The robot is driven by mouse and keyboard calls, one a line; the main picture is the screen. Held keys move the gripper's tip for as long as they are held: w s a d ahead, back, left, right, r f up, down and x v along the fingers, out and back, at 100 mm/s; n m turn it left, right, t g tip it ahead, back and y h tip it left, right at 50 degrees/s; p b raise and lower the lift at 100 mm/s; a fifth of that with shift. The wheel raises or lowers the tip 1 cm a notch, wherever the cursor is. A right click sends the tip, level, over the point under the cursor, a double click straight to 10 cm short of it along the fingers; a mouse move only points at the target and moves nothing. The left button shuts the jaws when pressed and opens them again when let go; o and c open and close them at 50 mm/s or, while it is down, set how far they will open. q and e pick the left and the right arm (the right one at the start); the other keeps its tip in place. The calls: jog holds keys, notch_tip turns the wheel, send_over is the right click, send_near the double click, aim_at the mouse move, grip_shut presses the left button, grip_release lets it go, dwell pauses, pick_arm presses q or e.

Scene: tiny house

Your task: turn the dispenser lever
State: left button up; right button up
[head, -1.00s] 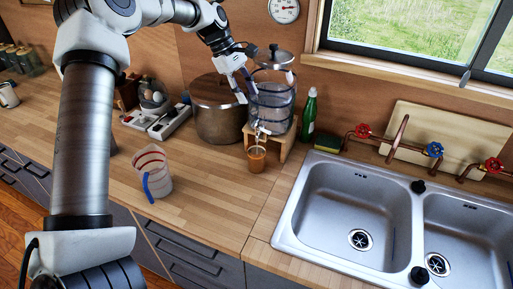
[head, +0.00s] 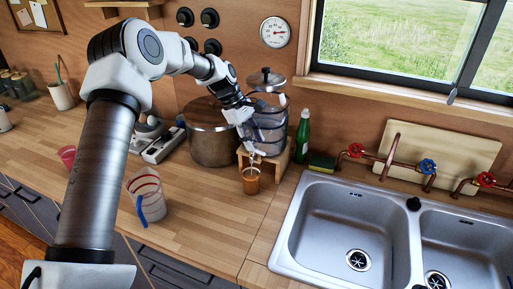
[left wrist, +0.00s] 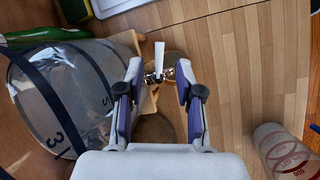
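The dispenser (head: 271,122) is a clear jar with dark bands and a lid, on a small wooden stand (head: 283,162) at the back of the counter. Its metal tap with a pale lever (left wrist: 159,56) is at its front, above an amber cup (head: 251,181). My left gripper (head: 251,146) is in front of the jar at the tap. In the left wrist view, the left gripper (left wrist: 158,72) is open, with the lever between and slightly beyond its fingertips. I cannot tell whether a finger touches it. My right gripper is out of view.
A large brown pot (head: 211,135) stands left of the dispenser, and a green bottle (head: 301,138) stands right of it. A measuring jug (head: 147,197) is at the front left. The sink (head: 345,225) lies to the right. The counter in front of the cup is clear.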

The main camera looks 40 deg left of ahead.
aim_at(257, 151)
pick_arm(q)
jog(key=x, duration=0.3)
grip_shut()
jog(key=shift+r+p, duration=0.15)
jog(key=shift+p, duration=0.4)
jog(key=n+p, duration=0.1)
jog(key=p, duration=0.1)
jog(key=n+t+p, duration=0.1)
jog(key=n+p, duration=0.1)
jog(key=shift+w+r+y, duration=0.2)
jog(key=shift+y, duration=0.1)
jog(key=shift+w+f+n, duration=0.1)
jog(key=shift+f+n, duration=0.1)
jog(key=shift+n, duration=0.1)
jog(key=shift+f, duration=0.15)
grip_release()
jog(key=shift+w, duration=0.1)
